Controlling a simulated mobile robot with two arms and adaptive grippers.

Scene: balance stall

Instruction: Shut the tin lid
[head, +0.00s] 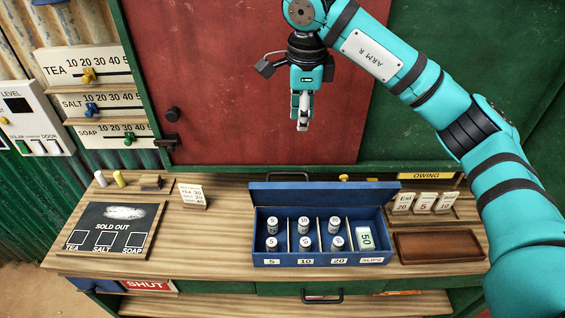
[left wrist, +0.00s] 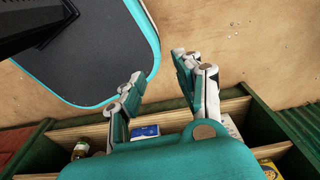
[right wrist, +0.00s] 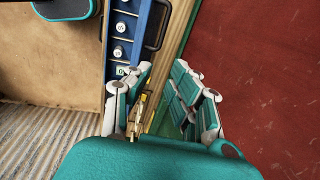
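The blue cash tin (head: 275,259) stands on the wooden counter, its lid (head: 320,193) raised along the back edge. Its compartments hold several grey cylinders marked 5, 10 and 20 and a green-and-white bundle marked 50 (head: 365,238). The tin also shows in the right wrist view (right wrist: 113,70), partly cut off. My right gripper (head: 302,127) hangs fingers down, above and behind the tin, touching nothing. Its fingers are apart and empty in the right wrist view (right wrist: 162,68). My left gripper (left wrist: 157,66) is outside the head view; its fingers are apart and empty.
A brown tray (head: 440,257) and price cards (head: 424,203) stand right of the tin. A sold-out board (head: 115,229) and a small sign (head: 193,195) are to the left. The red panel (head: 230,80) rises behind. Shelves (left wrist: 235,105) lie below my left gripper.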

